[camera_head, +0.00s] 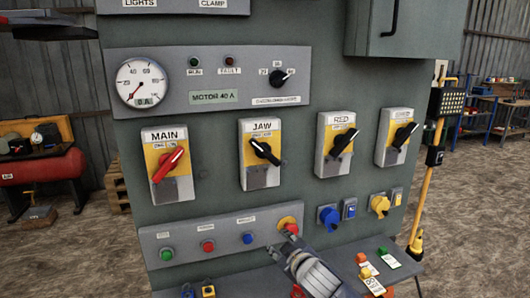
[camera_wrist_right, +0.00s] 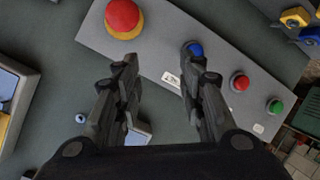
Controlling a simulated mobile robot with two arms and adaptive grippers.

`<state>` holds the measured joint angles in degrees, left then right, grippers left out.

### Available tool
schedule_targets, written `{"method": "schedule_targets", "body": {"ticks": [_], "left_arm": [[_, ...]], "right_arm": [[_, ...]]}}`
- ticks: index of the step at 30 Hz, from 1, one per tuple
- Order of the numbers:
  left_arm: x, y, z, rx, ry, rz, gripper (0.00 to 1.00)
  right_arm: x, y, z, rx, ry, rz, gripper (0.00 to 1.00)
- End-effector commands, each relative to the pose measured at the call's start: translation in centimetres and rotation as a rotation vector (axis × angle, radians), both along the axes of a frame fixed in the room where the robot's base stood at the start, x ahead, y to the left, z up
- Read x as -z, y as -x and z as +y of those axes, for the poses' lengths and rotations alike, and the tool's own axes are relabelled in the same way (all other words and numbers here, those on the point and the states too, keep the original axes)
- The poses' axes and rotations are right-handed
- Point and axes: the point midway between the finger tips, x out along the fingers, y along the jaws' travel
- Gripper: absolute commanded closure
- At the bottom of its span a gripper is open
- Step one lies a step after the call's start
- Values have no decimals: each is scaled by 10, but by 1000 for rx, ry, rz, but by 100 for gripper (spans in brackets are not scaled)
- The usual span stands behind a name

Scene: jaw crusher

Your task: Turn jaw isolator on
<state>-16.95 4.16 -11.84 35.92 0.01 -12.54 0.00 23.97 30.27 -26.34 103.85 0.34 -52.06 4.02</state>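The jaw isolator (camera_head: 260,172), a grey and yellow box labelled JAW, is on the green panel in the head view. Its black handle (camera_head: 264,152) slants from upper left to lower right. My right gripper (camera_head: 290,236) is below it, near the red emergency-stop button on the lower strip. In the right wrist view, the right gripper (camera_wrist_right: 158,75) has its two fingers spread with nothing between them. A dark part at the head view's top left seems to be my left gripper (camera_head: 45,28); its fingers are not clear.
The MAIN isolator (camera_head: 170,185) has a red handle and stands left of JAW; the RED isolator (camera_head: 336,165) stands right. The button strip (camera_head: 185,255) lies below. The red emergency-stop button (camera_wrist_right: 123,17) is close beyond the fingers. Blue and yellow plugs (camera_head: 329,217) stick out at right.

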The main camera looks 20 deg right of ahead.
Motion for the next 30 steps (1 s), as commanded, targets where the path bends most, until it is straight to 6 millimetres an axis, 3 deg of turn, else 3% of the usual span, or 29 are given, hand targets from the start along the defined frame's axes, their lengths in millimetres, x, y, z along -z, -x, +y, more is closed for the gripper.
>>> {"method": "schedule_targets", "body": {"ticks": [1,3,6,9,12,17,30], "left_arm": [[-1,-1,-2,-1,2,-2,44],[-2,-2,-2,-1,2,-2,44],[-3,-1,-1,-2,0,-1,44],[-3,1,3,-2,-4,2,44],[-4,5,8,-5,-11,8,44],[-8,9,13,-6,-16,16,44],[-28,8,11,-5,-14,14,44]], "right_arm": [[-58,-9,1,-19,37,-88,63],[-117,-11,4,-39,77,-180,63],[-180,-7,9,-58,121,-279,63],[-218,-1,11,-67,149,-340,63],[-235,2,13,-73,162,-368,63],[-241,-10,13,-72,164,-376,63],[-241,-80,16,-71,164,-374,63]]}}
